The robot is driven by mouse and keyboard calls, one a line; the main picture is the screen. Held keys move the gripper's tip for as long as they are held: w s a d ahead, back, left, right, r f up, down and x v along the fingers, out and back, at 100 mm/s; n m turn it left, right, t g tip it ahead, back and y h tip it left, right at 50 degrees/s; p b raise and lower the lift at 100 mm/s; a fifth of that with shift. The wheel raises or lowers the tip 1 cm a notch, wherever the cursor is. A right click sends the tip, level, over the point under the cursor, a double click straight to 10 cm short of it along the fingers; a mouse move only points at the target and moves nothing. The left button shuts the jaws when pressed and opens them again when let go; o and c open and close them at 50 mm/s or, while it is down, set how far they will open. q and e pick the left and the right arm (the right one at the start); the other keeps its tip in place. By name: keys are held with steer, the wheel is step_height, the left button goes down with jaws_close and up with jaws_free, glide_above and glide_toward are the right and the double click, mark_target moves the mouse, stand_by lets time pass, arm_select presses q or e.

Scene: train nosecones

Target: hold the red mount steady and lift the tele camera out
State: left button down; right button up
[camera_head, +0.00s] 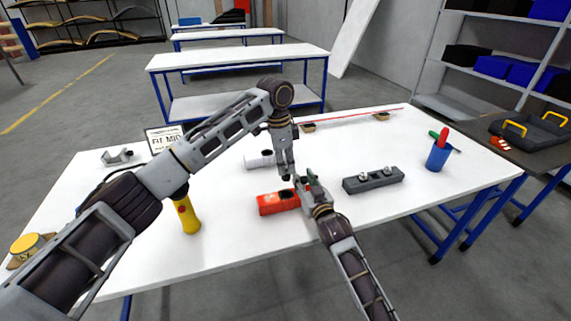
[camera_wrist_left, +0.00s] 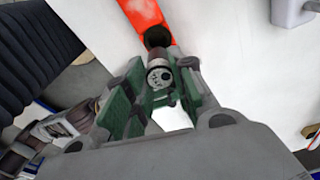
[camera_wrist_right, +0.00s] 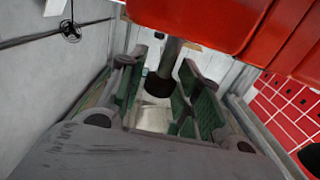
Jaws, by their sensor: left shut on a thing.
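The red mount (camera_head: 277,203) lies on the white table near the front, in the middle of the head view. It also shows at the top of the left wrist view (camera_wrist_left: 145,12), with a dark round opening, and across the top of the right wrist view (camera_wrist_right: 215,22). My left gripper (camera_head: 287,178) points down above the mount's right end. It is shut on the tele camera (camera_wrist_left: 159,76), a short round body with a dark, marked end face. My right gripper (camera_head: 307,184) is at the mount's right end, its fingers apart. A grey, black-tipped cylinder (camera_wrist_right: 163,82) shows between them; contact is unclear.
A dark grey block with two posts (camera_head: 373,181) lies right of my right gripper. A blue cup (camera_head: 438,157) stands farther right. A yellow bottle-like thing (camera_head: 187,216) stands left of the mount, beneath my left arm. A white cylinder (camera_head: 258,161) lies behind. The front table strip is clear.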

steer(key=shift+o, duration=0.9)
steer(key=shift+s, duration=0.15)
steer(key=v, duration=1.1)
steer(key=shift+s+d, duration=0.2)
steer(key=shift+s, duration=0.05)
